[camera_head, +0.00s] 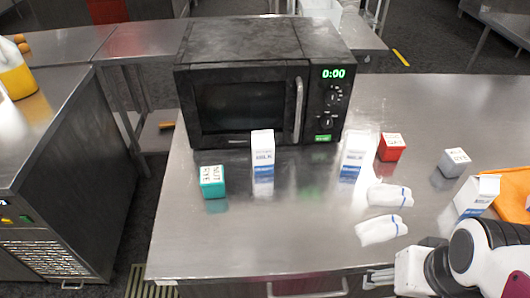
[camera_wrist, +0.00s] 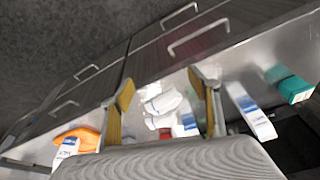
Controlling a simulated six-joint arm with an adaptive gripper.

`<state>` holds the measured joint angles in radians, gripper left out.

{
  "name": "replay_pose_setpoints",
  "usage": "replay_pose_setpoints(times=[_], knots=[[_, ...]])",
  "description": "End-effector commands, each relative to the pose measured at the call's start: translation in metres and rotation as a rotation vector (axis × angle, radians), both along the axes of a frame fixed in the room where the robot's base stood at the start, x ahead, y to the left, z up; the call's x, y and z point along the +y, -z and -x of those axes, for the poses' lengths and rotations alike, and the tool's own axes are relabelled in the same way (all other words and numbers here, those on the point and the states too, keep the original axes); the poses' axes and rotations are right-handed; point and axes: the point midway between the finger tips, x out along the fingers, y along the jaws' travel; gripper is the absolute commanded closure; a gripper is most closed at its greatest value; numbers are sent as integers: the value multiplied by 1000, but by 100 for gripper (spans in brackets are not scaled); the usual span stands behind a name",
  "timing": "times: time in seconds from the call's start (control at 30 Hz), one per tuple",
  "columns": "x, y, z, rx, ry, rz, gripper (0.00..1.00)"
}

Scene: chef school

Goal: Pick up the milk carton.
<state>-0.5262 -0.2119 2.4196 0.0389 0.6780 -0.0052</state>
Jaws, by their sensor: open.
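Several white and blue cartons are in view. One milk carton (camera_head: 263,150) stands in front of the microwave; it seems to be the one at right in the wrist view (camera_wrist: 258,122). A second milk carton (camera_head: 354,154) stands to its right, and its likely match shows near the right finger in the wrist view (camera_wrist: 189,121). A third carton (camera_head: 478,194) is by the orange cloth, also at lower left in the wrist view (camera_wrist: 66,150). My gripper (camera_wrist: 161,78) is open and empty, its fingers spread above the counter's front. In the head view it is at the bottom right, partly cut off.
A black microwave (camera_head: 250,100) stands behind the cartons. A teal cube (camera_head: 213,182), red cube (camera_head: 391,148) and grey cube (camera_head: 453,162) sit on the steel counter (camera_head: 250,245). Two white cloths (camera_head: 389,195) (camera_head: 380,229) lie near the front, an orange cloth (camera_head: 514,195) at right.

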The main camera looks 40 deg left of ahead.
Motion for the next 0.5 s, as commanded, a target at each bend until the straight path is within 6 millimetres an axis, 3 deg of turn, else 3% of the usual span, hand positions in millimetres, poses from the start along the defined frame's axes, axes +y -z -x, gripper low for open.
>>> replay_pose_setpoints(times=[0.5], knots=[[128, 53, -31, -98, -194, -90, 39]])
